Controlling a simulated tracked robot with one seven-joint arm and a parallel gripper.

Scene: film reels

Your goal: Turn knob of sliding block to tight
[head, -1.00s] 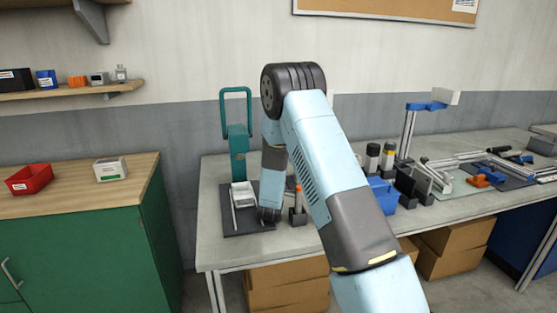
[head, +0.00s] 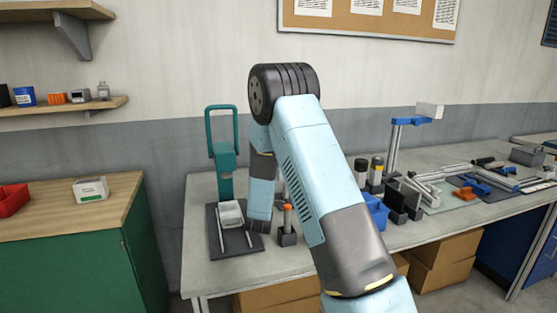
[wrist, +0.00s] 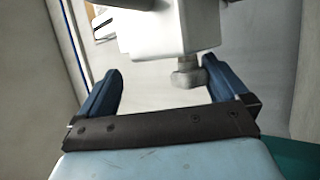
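The sliding block (head: 231,213) is a white block on rails over a dark base plate (head: 217,246), in front of a teal upright frame (head: 224,160). In the wrist view the white block (wrist: 165,35) fills the top middle, with a grey knob (wrist: 187,77) sticking out of it toward me. My gripper (wrist: 161,70) is open, its two blue fingers wide apart. The knob is in the gap between them, closer to the right finger, and no grip on it shows. In the head view my forearm ends close beside the block's right, and my fingers cannot be made out.
A small dark stand with an orange-topped post (head: 288,222) stands just right of the base plate, close to my arm. A blue bin (head: 376,212) and dark holders are further right. A green cabinet (head: 90,250) stands left of the workbench (head: 215,272).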

